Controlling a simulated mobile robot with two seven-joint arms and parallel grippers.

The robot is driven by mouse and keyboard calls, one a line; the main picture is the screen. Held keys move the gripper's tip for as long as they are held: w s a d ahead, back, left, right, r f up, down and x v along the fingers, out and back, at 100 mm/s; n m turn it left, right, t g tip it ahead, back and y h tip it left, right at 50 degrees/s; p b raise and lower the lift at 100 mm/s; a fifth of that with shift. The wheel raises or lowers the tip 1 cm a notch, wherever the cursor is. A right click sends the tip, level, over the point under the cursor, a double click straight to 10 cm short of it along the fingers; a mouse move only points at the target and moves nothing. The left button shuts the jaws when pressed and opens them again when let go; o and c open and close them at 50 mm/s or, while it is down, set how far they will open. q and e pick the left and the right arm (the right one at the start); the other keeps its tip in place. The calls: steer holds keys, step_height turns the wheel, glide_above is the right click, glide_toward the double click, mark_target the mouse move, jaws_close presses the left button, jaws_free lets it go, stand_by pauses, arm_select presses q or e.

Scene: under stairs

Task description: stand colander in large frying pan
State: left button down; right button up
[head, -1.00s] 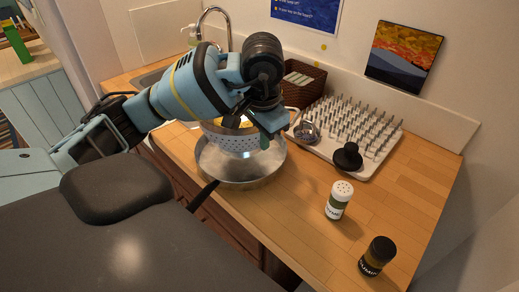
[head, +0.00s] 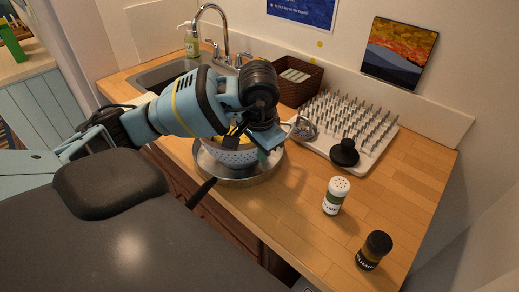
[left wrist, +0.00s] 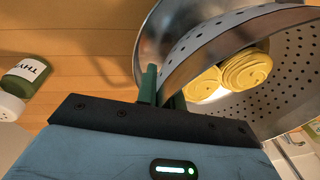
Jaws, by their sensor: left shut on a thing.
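The large frying pan (head: 272,172) is shiny metal and stands on the wooden counter, its dark handle pointing toward me. The perforated metal colander (head: 236,158) is upright inside the pan's outline, low down; I cannot tell whether its base touches the pan floor. My left gripper (head: 266,150) is shut on the colander's right rim. In the left wrist view its green fingers (left wrist: 161,88) pinch the colander wall (left wrist: 215,38), with yellow coiled pieces (left wrist: 232,75) inside the colander. The arm hides part of the colander's far side. My right gripper is in neither view.
A white pegged drying rack (head: 350,125) holding a small metal strainer and a black knob-like item is right of the pan. A thyme shaker (head: 336,196) and a dark-lidded jar (head: 374,250) stand front right. A sink (head: 165,76) and brown basket (head: 297,78) are behind.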

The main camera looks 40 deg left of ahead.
arm_select(q)
steer(key=shift+f, duration=0.2)
steer(key=c, duration=1.5)
jaws_free()
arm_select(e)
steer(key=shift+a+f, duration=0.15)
arm_select(q)
steer(key=shift+r, duration=0.1)
steer(key=shift+r, duration=0.3)
steer(key=r, duration=0.3)
steer(key=s+r+p, duration=0.1)
steer(key=r, duration=0.3)
steer(key=d+r, duration=0.1)
steer(key=r, duration=0.3)
steer(key=shift+s+r, duration=0.25)
steer(key=shift+s, duration=0.05)
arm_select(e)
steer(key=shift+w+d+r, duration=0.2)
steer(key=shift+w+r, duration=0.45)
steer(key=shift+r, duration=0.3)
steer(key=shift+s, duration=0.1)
